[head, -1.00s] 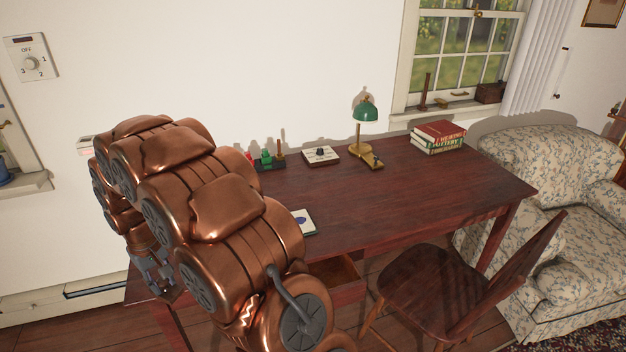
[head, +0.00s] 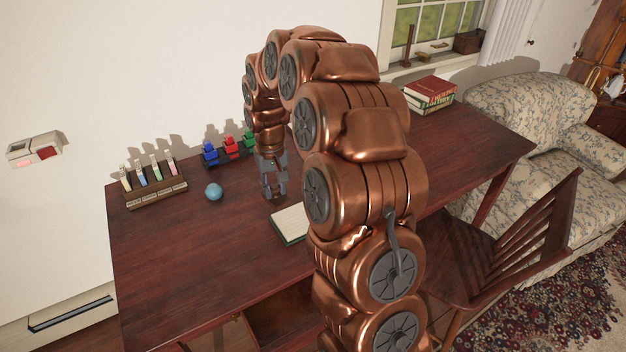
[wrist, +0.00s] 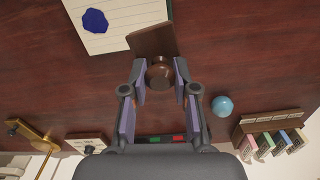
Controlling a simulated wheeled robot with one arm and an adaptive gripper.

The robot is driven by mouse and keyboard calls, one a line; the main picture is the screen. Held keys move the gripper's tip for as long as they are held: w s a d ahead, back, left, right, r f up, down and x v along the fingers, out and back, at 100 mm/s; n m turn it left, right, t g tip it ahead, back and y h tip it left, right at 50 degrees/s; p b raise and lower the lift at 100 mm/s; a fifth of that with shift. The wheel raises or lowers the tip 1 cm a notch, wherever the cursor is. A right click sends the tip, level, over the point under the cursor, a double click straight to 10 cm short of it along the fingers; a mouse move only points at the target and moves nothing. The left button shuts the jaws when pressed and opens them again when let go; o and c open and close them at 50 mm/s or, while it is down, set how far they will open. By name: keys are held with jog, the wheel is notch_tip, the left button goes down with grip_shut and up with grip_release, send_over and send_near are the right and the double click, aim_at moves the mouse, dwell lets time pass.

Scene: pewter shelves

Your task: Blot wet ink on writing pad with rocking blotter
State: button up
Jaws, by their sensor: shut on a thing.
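My gripper (wrist: 160,80) is shut on the round knob of a brown rocking blotter (wrist: 150,40), seen in the wrist view. In the head view my gripper (head: 274,190) points down over the desk, and the blotter is hard to make out. The writing pad (wrist: 128,18) lies beside the blotter, with a dark blue ink blot (wrist: 95,21) on its ruled page. The blotter overlaps the pad's near right edge in the wrist view; I cannot tell whether they touch. In the head view the pad (head: 290,224) is partly hidden by my arm, and the blot is hidden.
A blue ball (head: 214,191) and a rack with several upright pieces (head: 155,185) stand left on the desk. A stand with blue, red and green items (head: 230,147) is behind. Books (head: 430,95) lie at the far right. The desk's front left is clear.

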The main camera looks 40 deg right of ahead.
jog(key=s+d+r+m, duration=0.15)
jog(key=s+d, duration=0.25)
jog(key=d, duration=0.5)
jog(key=shift+a+f+b, duration=0.1)
jog(key=shift+f+b, duration=0.85)
jog(key=shift+f, duration=2.2)
jog(key=shift+s+f+b, duration=0.15)
jog(key=shift+f+b, duration=0.3)
jog(key=shift+f, duration=0.15)
jog(key=shift+r, duration=0.15)
notch_tip(320, 180, up, 7)
jog(key=p, duration=0.1)
dwell(0.9)
